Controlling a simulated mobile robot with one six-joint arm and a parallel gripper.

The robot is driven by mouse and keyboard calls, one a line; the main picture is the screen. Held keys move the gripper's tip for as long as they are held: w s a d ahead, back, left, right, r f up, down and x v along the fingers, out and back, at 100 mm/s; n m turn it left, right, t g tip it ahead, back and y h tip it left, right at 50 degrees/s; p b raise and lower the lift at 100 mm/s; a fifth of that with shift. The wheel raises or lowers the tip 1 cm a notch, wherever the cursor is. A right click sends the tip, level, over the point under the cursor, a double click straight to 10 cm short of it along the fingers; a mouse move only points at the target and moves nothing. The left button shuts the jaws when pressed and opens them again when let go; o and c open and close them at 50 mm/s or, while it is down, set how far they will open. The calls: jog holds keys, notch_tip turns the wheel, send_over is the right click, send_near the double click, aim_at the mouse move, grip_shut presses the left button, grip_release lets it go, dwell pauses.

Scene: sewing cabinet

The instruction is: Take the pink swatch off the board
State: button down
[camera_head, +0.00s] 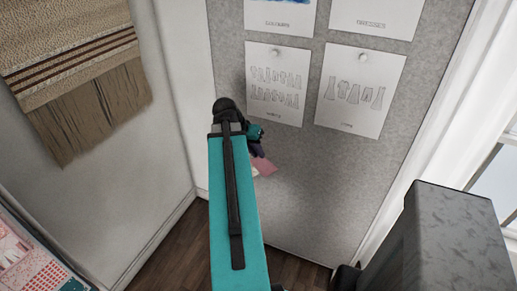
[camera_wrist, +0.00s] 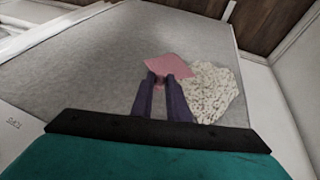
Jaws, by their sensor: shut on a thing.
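The pink swatch (camera_head: 264,166) shows just past the end of my arm, low in front of the grey board (camera_head: 305,190). In the wrist view the pink swatch (camera_wrist: 168,65) is at the tips of my gripper (camera_wrist: 162,78). The two dark purple fingers are shut on its near edge. Most of the swatch sticks out beyond the fingertips, over the grey board (camera_wrist: 90,80). I cannot tell whether it touches the board. In the head view my gripper (camera_head: 259,152) is partly hidden by my teal arm.
A cream, lacy swatch (camera_wrist: 215,92) is close to the right of my fingers. Sheets with clothing drawings (camera_head: 275,84) (camera_head: 360,90) are pinned higher on the board. A fringed woven hanging (camera_head: 85,80) is on the left wall. Dark wood floor (camera_head: 165,250) lies below.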

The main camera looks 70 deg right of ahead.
jog(key=shift+a, duration=0.95)
jog(key=shift+w, duration=0.15)
